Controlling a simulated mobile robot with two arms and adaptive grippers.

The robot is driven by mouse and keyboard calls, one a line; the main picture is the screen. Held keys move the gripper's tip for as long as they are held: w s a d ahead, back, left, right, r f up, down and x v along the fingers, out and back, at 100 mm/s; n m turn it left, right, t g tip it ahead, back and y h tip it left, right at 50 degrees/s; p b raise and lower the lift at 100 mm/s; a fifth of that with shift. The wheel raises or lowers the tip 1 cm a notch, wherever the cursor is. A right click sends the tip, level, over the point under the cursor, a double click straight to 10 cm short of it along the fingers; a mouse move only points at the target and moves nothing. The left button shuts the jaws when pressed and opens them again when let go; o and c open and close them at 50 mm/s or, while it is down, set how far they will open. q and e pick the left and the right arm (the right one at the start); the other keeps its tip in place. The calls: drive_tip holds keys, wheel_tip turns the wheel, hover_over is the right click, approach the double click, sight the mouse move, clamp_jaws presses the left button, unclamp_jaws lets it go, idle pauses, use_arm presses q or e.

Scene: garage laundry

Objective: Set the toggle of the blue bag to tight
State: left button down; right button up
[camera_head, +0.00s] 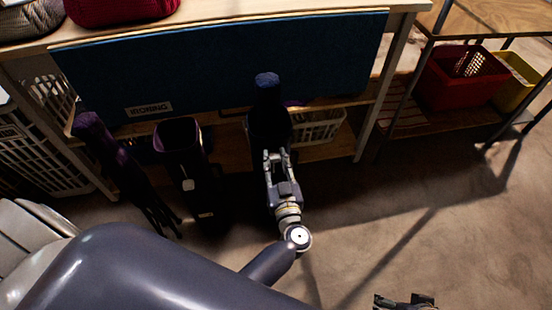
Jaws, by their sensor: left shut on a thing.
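The blue bag (268,88) is a tall dark bag with a gathered blue top, standing upright in front of the shelf bench. My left gripper (276,158) is shut at the front of its dark body, below the blue top. The fingers cover the spot they hold, and I cannot make out the toggle there. My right gripper (405,300) shows only in part at the bottom edge, well away from the bag. Its jaw state is unclear.
A dark open-mouthed bag (180,135) with a small pale tag and a purple-topped bag (90,125) stand to the left. A blue ironing panel (220,70) hangs behind. A pale basket (320,127) is on the low shelf. The floor (430,225) at right is clear.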

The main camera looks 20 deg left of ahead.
use_arm(q)
drive_tip(key=shift+r, duration=0.15)
drive_tip(key=c, duration=1.2)
unclamp_jaws()
drive_tip(key=shift+r, duration=0.1)
drive_tip(key=shift+c, duration=0.2)
